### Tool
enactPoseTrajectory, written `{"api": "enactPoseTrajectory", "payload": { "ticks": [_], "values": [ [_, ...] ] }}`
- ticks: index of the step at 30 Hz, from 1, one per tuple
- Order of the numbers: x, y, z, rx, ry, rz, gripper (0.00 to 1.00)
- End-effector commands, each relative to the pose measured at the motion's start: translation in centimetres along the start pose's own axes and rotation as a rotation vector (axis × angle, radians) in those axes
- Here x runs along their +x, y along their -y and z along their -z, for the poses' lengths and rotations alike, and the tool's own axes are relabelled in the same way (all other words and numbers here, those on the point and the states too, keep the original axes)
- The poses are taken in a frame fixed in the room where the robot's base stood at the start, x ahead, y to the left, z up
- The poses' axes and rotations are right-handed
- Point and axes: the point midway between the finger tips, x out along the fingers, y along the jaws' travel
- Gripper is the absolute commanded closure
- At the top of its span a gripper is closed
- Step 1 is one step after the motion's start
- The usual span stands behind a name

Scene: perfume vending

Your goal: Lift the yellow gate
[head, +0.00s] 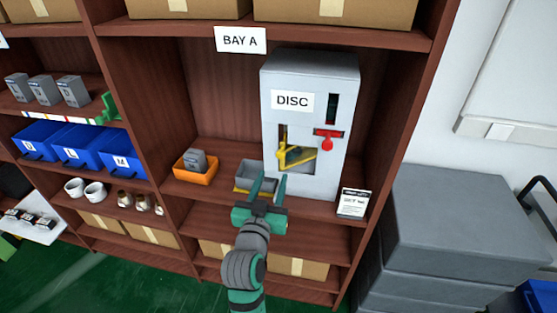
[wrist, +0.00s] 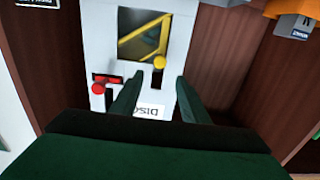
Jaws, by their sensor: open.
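The yellow gate (head: 297,156) sits in the dark opening low on the front of the grey dispenser marked DISC (head: 345,90). In the wrist view the gate (wrist: 140,42) shows as yellow bars across the opening, with a round yellow knob (wrist: 159,62) beside a dark vertical slot. My gripper (head: 268,178) is open and empty in front of the machine, low and left of its middle. In the wrist view the gripper's fingers (wrist: 158,85) point toward the knob, which lies beyond and between the tips. I see no contact with it.
A red knob (head: 326,145) sits in a slot right of the opening. A grey bin with a yellow edge (head: 243,184) stands before the machine, partly behind my gripper. An orange bin (head: 190,176) holding a grey box is left; a white card (head: 353,203) is right. Shelf walls flank the bay.

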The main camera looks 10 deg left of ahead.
Motion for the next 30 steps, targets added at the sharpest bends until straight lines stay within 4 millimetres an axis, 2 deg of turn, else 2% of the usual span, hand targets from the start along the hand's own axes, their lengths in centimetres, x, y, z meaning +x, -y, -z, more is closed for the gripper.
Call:
{"api": "enactPoseTrajectory", "payload": {
  "ticks": [9, 15, 21, 29, 30],
  "values": [
    [5.5, -0.1, 0.0, 0.000, 0.000, -0.002, 0.59],
    [8.2, 0.0, 0.0, -0.001, 0.001, 0.000, 0.59],
    [9.4, 0.0, 0.0, -0.001, 0.000, 0.000, 0.59],
    [9.6, 0.0, -0.1, -0.001, 0.000, 0.000, 0.59],
    [9.6, 0.0, -0.1, -0.001, 0.000, 0.000, 0.61]
  ]
}}
